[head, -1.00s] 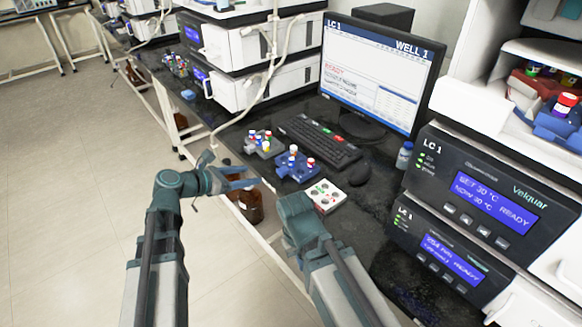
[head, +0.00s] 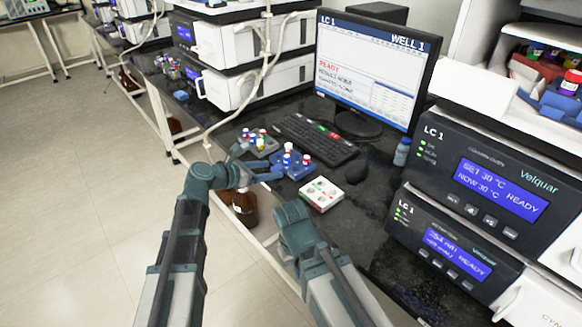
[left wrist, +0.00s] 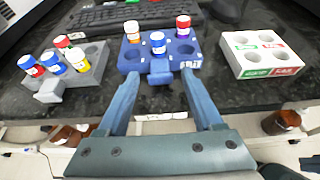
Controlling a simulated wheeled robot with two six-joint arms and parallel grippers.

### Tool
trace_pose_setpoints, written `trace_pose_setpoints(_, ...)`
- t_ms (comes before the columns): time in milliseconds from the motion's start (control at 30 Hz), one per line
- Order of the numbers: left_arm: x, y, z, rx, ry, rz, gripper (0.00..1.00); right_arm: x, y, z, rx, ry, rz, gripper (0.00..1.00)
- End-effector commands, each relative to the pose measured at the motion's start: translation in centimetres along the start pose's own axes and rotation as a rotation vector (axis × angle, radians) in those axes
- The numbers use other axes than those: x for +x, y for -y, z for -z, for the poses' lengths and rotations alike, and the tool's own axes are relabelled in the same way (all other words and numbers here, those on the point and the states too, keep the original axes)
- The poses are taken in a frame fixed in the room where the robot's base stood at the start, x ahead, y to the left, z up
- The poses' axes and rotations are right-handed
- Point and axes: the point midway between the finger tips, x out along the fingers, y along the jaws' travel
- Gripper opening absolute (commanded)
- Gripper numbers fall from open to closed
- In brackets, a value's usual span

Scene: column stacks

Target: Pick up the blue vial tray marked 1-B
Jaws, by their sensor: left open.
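A blue vial tray (head: 296,172) stands on the black bench in front of the keyboard. In the left wrist view the tray (left wrist: 176,64) holds three capped vials, has open wells, and carries a small white marking at its front right that I cannot read surely. A blue tab (left wrist: 160,78) sticks out from its near side. My left gripper (left wrist: 161,80) is open, its fingertips on either side of this tab and close to the tray's front; contact is unclear. In the head view the left gripper (head: 272,170) reaches over the bench edge. My right wrist (head: 293,222) shows; its jaws are hidden.
A grey tray (head: 262,152) with several vials stands left of the blue one, and a white tray (head: 322,195) right of it. The keyboard (head: 316,139), mouse (head: 356,171) and monitor (head: 370,75) stand behind. Brown bottles (head: 243,207) sit below the bench edge.

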Motion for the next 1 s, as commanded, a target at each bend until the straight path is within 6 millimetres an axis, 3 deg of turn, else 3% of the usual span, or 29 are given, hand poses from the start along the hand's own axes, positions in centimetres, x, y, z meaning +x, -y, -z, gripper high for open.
trace_pose_setpoints(133, 2.1, -0.1, 0.1, 0.001, 0.000, 0.001, 0.68, 1.0, 0.1, 0.1, 0.000, 0.000, 0.000, 0.00)
trace_pose_setpoints(367, 2.2, 0.0, 0.0, 0.000, 0.000, 0.000, 0.68, 0.8, 0.1, 0.1, 0.000, 0.000, 0.000, 0.00)
trace_pose_setpoints(733, 2.1, 0.0, 0.0, 0.000, 0.000, 0.000, 0.01, 0.8, 0.1, 0.1, 0.000, 0.000, 0.000, 0.00)
trace_pose_setpoints(1000, 2.1, 0.0, 0.0, 0.000, 0.001, 0.000, 0.00, 0.8, 0.1, 0.1, 0.000, 0.000, 0.000, 0.00)
